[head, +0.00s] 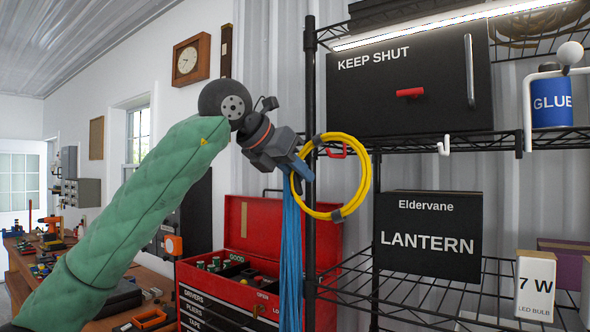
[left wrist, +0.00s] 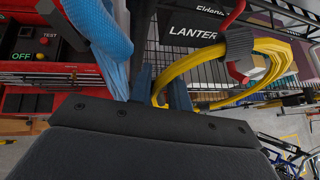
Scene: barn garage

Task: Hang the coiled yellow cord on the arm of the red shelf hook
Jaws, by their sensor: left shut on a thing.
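The coiled yellow cord (head: 366,178) is an upright ring with dark ties, in front of the shelf rack. My left gripper (head: 303,172) has blue fingers and is shut on the ring's left edge. In the left wrist view the cord (left wrist: 205,72) runs from the fingers (left wrist: 160,92) toward the upper right. My right gripper is not in view.
Blue strands (head: 290,255) hang just below my left gripper and lie close to it in the wrist view. A white hook (head: 443,146) is farther right on the shelf. A lantern box (head: 430,215) stands behind the cord; a red tool chest (head: 240,290) is below.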

